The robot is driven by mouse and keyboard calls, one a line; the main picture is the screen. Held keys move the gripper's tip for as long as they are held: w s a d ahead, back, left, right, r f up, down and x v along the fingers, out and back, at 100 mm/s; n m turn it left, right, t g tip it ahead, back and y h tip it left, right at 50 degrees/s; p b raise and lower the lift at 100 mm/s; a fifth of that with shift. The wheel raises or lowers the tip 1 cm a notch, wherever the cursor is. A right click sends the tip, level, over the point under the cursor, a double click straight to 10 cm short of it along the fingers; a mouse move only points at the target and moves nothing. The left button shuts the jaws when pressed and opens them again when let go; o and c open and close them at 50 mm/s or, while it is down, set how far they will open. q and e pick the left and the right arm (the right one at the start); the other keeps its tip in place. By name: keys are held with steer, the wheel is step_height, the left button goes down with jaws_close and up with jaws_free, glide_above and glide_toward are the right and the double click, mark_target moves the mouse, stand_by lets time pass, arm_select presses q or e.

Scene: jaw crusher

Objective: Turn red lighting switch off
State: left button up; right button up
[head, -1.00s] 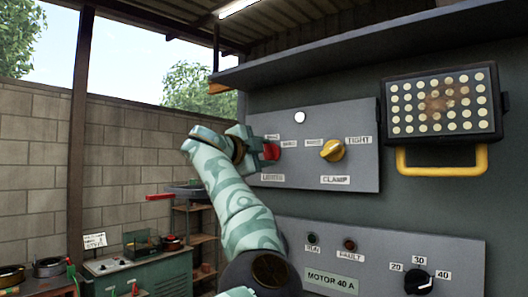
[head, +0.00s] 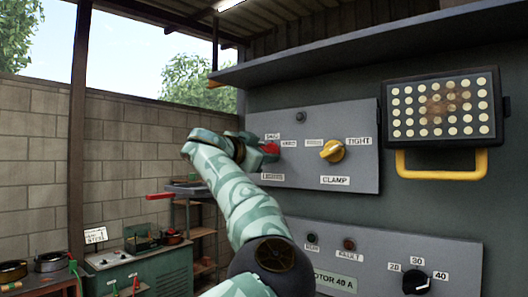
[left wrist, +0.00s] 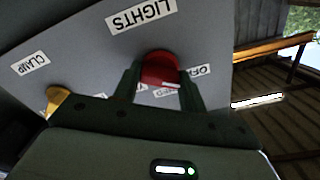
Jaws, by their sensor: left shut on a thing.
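The red lighting switch (head: 271,149) is a round red knob on the upper grey panel (head: 360,182), with a label below it. It also shows in the left wrist view (left wrist: 160,67), beside the upside-down LIGHTS label (left wrist: 141,16). My left gripper (head: 262,153) is at the panel, shut on the knob. In the left wrist view its two dark fingers (left wrist: 159,88) stand on either side of the knob. The gripper hides part of the knob in the head view. The small round lamp (head: 300,116) above the switch is dark. My right gripper is not in view.
The yellow CLAMP knob (head: 333,151) is right of the red switch. A lamp board (head: 440,104) with a yellow handle hangs further right. A lower panel has a black dial (head: 416,282). A shelf (head: 370,45) juts out above. A green cabinet (head: 150,267) stands at left.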

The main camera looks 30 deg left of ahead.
arm_select(q)
steer(key=shift+w+f+n, duration=0.1)
steer(key=shift+f+n, duration=0.2)
steer(key=o, duration=1)
steer(key=shift+r, duration=0.1)
steer(key=shift+s+r, duration=0.1)
steer(key=shift+s, duration=0.1)
steer(key=s+b, duration=0.2)
steer(key=s, duration=0.3)
steer(key=s+a+b, duration=0.1)
steer(key=s, duration=0.4)
steer(key=s+b, duration=0.2)
steer(key=s, duration=0.4)
steer(key=shift+a+b, duration=0.15)
steer(key=shift+b, duration=0.15)
